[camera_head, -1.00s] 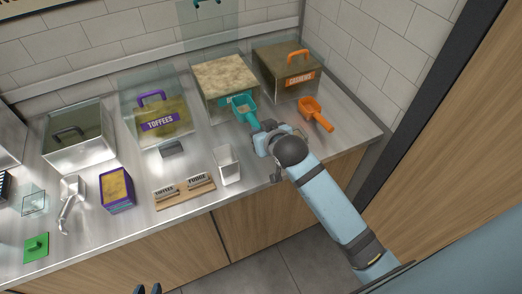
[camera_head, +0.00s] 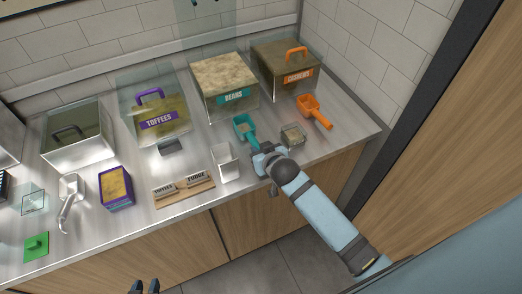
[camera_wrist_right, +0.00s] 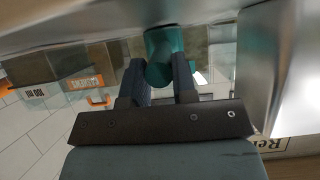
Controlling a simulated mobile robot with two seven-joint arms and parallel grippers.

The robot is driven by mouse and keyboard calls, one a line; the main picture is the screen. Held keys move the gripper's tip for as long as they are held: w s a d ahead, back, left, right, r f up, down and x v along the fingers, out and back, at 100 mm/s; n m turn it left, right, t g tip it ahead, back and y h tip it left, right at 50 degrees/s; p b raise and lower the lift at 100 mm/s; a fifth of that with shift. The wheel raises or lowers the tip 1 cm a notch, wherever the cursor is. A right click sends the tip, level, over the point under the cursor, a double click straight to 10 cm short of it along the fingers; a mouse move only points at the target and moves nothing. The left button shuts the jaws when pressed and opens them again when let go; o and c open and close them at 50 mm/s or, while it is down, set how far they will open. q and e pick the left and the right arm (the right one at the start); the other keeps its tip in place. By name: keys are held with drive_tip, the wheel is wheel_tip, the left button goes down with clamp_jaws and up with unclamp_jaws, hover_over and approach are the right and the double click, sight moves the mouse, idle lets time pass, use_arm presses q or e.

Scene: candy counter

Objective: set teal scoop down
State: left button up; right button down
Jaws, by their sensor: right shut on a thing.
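The teal scoop (camera_head: 243,127) is over the steel counter in front of the beans bin (camera_head: 226,85), its bowl pointing toward the back. My right gripper (camera_head: 258,147) is shut on its handle; in the right wrist view the teal handle (camera_wrist_right: 163,50) shows between the two dark fingers (camera_wrist_right: 160,82). The scoop looks low, at or just above the counter; I cannot tell whether it touches. My left gripper (camera_head: 145,287) shows only as two dark fingertips, apart and empty, at the bottom edge.
An orange scoop (camera_head: 314,111) lies right of the teal one, before the cashews bin (camera_head: 287,69). A small clear container (camera_head: 292,135) stands right of my right gripper, a clear cup (camera_head: 226,163) left of it. The sign board (camera_head: 184,191) and purple box (camera_head: 116,188) are farther left.

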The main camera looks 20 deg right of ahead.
drive_tip(key=c, duration=0.9)
unclamp_jaws()
drive_tip(key=shift+f, duration=0.1)
drive_tip(key=shift+s+r, duration=0.25)
drive_tip(key=shift+s, duration=0.1)
drive_tip(key=v, duration=1.1)
drive_tip(key=s+f+n+y, duration=0.1)
drive_tip(key=s+f, duration=0.3)
drive_tip(key=s+a+f+y, duration=0.1)
drive_tip(key=s+f, duration=0.3)
drive_tip(key=f, duration=0.1)
drive_tip(key=s+a+f+n+g+y, duration=0.1)
drive_tip(key=s+f, duration=0.3)
drive_tip(key=shift+s+f+n+b, duration=0.25)
drive_tip(key=shift+s+n+b, duration=0.05)
drive_tip(key=shift+s+b, duration=0.1)
drive_tip(key=shift+d+r+p, duration=0.1)
drive_tip(key=shift+r+p, duration=0.4)
